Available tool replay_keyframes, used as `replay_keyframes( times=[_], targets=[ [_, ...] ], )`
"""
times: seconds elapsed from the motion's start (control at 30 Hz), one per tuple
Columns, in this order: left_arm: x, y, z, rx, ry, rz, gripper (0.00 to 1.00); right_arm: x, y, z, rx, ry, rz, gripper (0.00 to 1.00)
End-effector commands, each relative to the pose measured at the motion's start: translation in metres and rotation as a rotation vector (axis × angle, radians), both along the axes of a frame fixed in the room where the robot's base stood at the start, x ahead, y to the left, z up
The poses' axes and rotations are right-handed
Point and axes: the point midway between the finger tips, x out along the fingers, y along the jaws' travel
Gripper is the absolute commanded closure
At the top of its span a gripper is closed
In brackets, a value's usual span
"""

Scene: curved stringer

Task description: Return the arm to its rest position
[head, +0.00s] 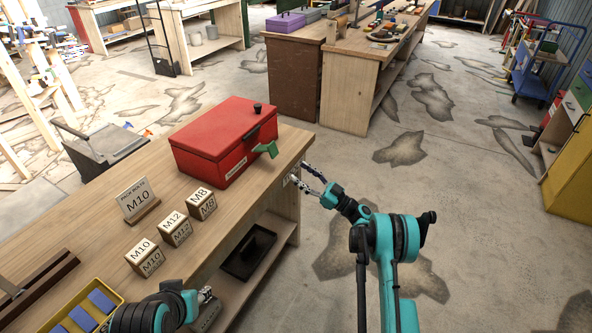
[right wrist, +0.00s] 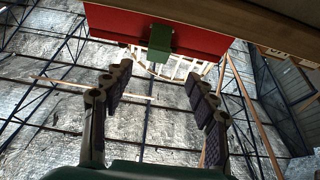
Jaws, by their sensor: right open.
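My right gripper (head: 308,181) is open and empty, out past the right edge of the wooden workbench (head: 97,205). In the right wrist view its two dark fingers (right wrist: 160,82) stand apart with nothing between them. The red box (head: 222,140) sits closed on the bench, with a green handle (head: 266,149) on its front. The box (right wrist: 205,32) and the green handle (right wrist: 160,40) show beyond the fingertips in the right wrist view, apart from them. My left gripper (head: 206,296) is low at the bench's front edge; its fingers are too small to read.
Blocks marked M8 (head: 200,203), M12 (head: 175,230) and M10 (head: 145,257) stand on the bench beside a sign (head: 138,200). A yellow tray (head: 88,312) is at bottom left. A black tray (head: 248,252) lies on the lower shelf.

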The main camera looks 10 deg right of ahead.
Motion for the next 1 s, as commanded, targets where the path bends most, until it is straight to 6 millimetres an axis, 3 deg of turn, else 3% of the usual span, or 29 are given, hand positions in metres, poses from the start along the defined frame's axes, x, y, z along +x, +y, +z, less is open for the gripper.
replay_keyframes(
  times=[0.43,0.67,0.87,1.0],
  targets=[
    [0.0,0.0,0.0,0.0,0.0,0.0,0.6,0.0,0.001,0.002,-0.003,0.005,0.002,0.42],
    [0.0,0.0,0.0,0.0,0.0,0.0,0.6,-0.001,0.029,0.038,-0.093,0.167,0.051,0.42],
    [0.0,0.0,0.0,0.0,0.0,0.0,0.6,-0.03,0.06,0.079,-0.231,0.434,0.073,0.42],
    [0.0,0.0,0.0,0.0,0.0,0.0,0.6,-0.067,0.072,0.098,-0.323,0.613,0.046,0.42]
  ],
)
